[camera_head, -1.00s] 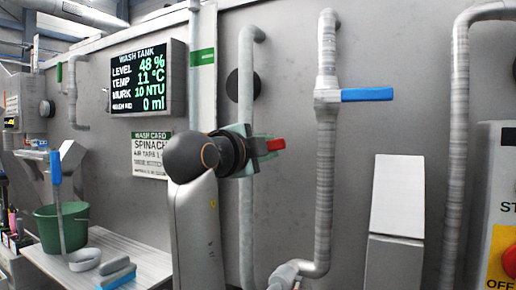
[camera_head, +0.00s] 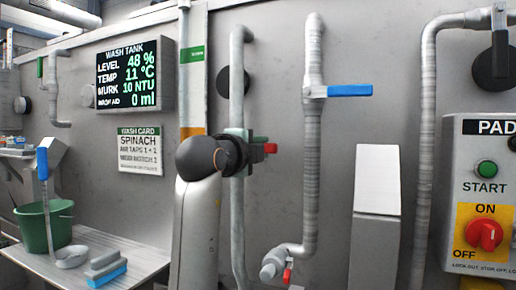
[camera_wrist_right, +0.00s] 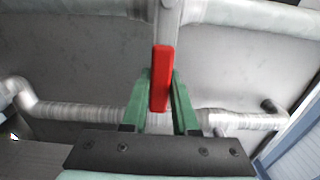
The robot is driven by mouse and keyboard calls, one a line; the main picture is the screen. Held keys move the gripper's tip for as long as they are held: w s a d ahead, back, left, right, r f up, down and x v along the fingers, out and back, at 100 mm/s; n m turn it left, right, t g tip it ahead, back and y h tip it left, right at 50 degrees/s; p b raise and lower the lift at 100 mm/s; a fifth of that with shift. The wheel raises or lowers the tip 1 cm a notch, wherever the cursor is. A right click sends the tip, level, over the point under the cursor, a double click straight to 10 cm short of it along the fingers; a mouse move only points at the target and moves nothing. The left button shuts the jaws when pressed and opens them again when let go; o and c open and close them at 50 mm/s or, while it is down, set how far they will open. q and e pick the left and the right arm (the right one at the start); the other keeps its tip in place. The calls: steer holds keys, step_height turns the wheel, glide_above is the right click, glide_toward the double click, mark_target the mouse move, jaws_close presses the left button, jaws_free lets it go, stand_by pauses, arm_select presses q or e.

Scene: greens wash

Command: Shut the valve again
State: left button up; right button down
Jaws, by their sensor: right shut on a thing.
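The red valve handle (camera_head: 270,148) is on a grey vertical pipe (camera_head: 237,90) in the middle of the head view. My right gripper (camera_head: 256,150) is at this pipe, with its jaws around the handle. My dark wrist and arm hide part of the pipe. The left gripper is not in view.
A blue lever (camera_head: 350,90) sticks out sideways from the pipe to the right. A small red-handled tap (camera_head: 287,275) is low on that pipe. A control panel (camera_head: 480,142) stands at right. The wash tank display (camera_head: 134,77) and a green bucket (camera_head: 44,226) are at left.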

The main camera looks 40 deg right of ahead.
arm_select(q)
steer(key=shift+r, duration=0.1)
arm_select(e)
steer(key=shift+f, duration=0.1)
steer(key=c, duration=0.7)
jaws_free()
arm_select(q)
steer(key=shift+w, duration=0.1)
arm_select(e)
steer(key=shift+a, duration=0.3)
arm_select(q)
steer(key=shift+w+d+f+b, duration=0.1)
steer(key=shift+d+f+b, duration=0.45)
steer(key=shift+b, duration=0.25)
arm_select(e)
steer(key=v, duration=1.2)
steer(key=shift+s, duration=0.15)
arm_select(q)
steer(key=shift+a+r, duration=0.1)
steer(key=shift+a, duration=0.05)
